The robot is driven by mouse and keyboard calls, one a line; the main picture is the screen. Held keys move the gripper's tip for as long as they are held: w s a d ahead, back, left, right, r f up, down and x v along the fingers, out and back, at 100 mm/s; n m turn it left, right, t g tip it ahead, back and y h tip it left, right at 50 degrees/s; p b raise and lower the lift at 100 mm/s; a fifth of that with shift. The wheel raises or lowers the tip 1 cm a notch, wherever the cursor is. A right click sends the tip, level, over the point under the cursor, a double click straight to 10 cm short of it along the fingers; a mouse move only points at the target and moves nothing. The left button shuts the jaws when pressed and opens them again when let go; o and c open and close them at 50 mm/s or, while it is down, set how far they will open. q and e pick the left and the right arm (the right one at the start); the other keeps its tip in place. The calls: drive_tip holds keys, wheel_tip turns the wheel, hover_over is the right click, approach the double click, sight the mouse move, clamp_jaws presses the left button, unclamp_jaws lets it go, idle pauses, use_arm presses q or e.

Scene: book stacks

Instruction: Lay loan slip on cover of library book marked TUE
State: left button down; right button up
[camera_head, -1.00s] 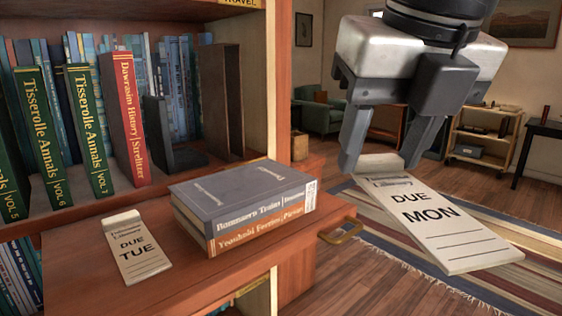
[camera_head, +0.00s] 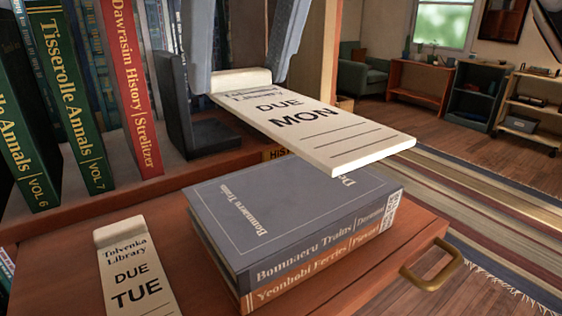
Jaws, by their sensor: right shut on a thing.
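My right gripper (camera_head: 240,76) is shut on the white tab end of a loan slip reading DUE MON (camera_head: 318,128). It holds this slip above a stack of two books, and the slip hides part of the top cover. The top book is the grey-blue Bonnueru Trains (camera_head: 255,215); the orange-brown Yeonhobi Ferries (camera_head: 320,270) lies under it. A second slip, reading DUE TUE (camera_head: 135,275), lies on the wooden surface left of the stack, apart from it. No TUE mark shows on either book. My left gripper is not in view.
The stack lies on a pulled-out wooden board (camera_head: 70,265) with a brass handle (camera_head: 435,272). Behind it, a shelf holds green volumes (camera_head: 65,90), a red book (camera_head: 130,80) and a black bookend (camera_head: 185,120). Open floor and a striped rug (camera_head: 480,200) lie to the right.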

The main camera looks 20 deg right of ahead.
sight(260, 94)
drive_tip(key=s, duration=0.1)
drive_tip(key=s+d+r, duration=0.1)
drive_tip(key=s+r, duration=0.1)
drive_tip(key=shift+s+d+r, duration=0.2)
drive_tip(key=shift+s+d, duration=0.05)
drive_tip(key=shift+s, duration=0.15)
drive_tip(key=w+d+f, duration=0.1)
drive_tip(key=w+f, duration=0.1)
drive_tip(key=w, duration=0.1)
drive_tip(key=w+d+f, duration=0.2)
drive_tip(key=w+f, duration=0.1)
drive_tip(key=w, duration=0.1)
drive_tip(key=w+d+f, duration=0.2)
drive_tip(key=w+f, duration=0.1)
drive_tip(key=shift+w+d, duration=0.1)
drive_tip(key=shift+w, duration=0.3)
drive_tip(key=shift+w+d+f, duration=0.15)
drive_tip(key=shift+w+f, duration=0.35)
drive_tip(key=shift+f, duration=0.15)
drive_tip(key=f, duration=0.2)
drive_tip(key=shift+w+d+f+b, duration=0.1)
drive_tip(key=shift+w+f+b, duration=0.1)
drive_tip(key=shift+f+b, duration=0.15)
drive_tip(key=shift+f, duration=0.3)
